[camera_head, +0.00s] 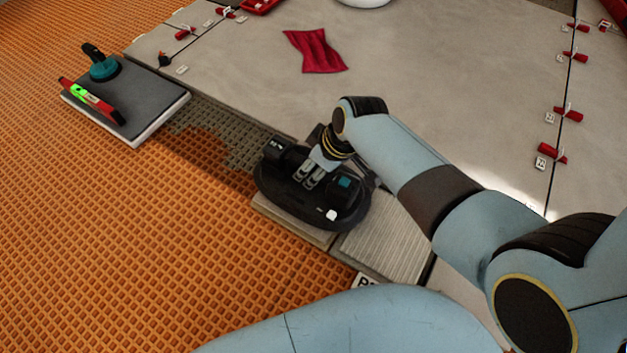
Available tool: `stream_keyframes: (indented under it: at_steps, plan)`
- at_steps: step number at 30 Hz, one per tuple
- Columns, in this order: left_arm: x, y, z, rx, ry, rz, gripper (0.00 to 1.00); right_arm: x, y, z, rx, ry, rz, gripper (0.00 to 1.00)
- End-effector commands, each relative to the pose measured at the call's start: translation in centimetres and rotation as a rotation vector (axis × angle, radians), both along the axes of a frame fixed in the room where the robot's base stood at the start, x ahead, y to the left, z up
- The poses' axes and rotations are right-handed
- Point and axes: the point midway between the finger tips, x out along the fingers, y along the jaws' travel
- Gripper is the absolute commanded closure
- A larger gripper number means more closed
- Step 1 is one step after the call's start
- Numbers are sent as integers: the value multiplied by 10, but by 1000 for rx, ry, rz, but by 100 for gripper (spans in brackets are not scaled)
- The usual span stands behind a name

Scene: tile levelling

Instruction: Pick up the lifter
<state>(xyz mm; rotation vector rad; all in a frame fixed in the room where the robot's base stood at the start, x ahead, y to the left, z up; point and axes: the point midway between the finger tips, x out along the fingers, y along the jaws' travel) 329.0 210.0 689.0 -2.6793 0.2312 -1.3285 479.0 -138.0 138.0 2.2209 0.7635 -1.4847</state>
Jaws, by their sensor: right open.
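The lifter, a black oval device (287,203) with raised end blocks, a small teal panel and a white button, lies on a stack of tiles near the middle of the view. My right gripper (306,179) reaches down over its middle from the right. The fingers are open at the lifter's central part, which they and the wrist partly hide. I cannot tell whether they touch it. My left gripper is not in view.
A grey tile (150,108) at the left holds a teal-based suction cup (104,68) and a red-and-green level (92,100). Large laid tiles carry a red cloth (315,52) and red wedges (568,114) along the joints. Orange waffled matting (130,240) is clear.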

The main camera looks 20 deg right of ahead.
Motion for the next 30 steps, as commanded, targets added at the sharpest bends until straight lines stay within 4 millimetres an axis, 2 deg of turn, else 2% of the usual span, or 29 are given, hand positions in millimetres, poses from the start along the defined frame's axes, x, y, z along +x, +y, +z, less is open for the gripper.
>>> stream_keyframes:
  at_steps: [17,28,30]
  plan:
    - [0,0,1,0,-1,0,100,0,0,-4,0,0,0,50]
    - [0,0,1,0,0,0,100,0,0,-4,0,0,0,98]
    - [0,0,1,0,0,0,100,0,0,-4,0,0,0,100]
